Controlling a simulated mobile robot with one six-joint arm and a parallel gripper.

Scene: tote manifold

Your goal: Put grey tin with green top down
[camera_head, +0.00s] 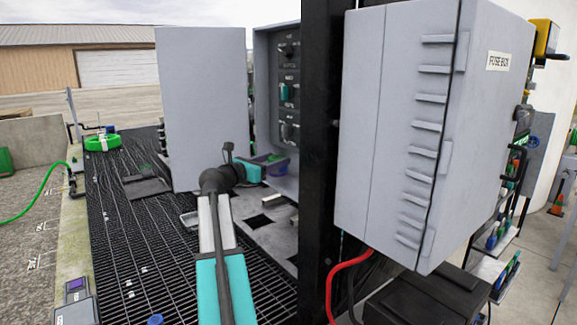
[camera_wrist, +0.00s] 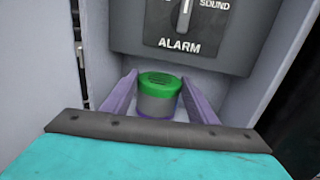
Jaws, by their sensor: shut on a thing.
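The grey tin with the green top (camera_wrist: 158,95) is upright between the two purple fingers of my gripper (camera_wrist: 160,105) in the wrist view. My gripper is shut on it. The tin is in front of the pale inner wall of an open grey cabinet, below a panel marked ALARM (camera_wrist: 180,35). In the head view my gripper (camera_head: 268,160) reaches into the open cabinet (camera_head: 268,50), low under its panels. The tin cannot be made out clearly there. Whether the tin's base touches the cabinet floor is hidden.
The cabinet's open door (camera_head: 200,100) stands left of my arm. A black post (camera_head: 322,130) and a grey fuse box (camera_head: 410,130) stand close on the right.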

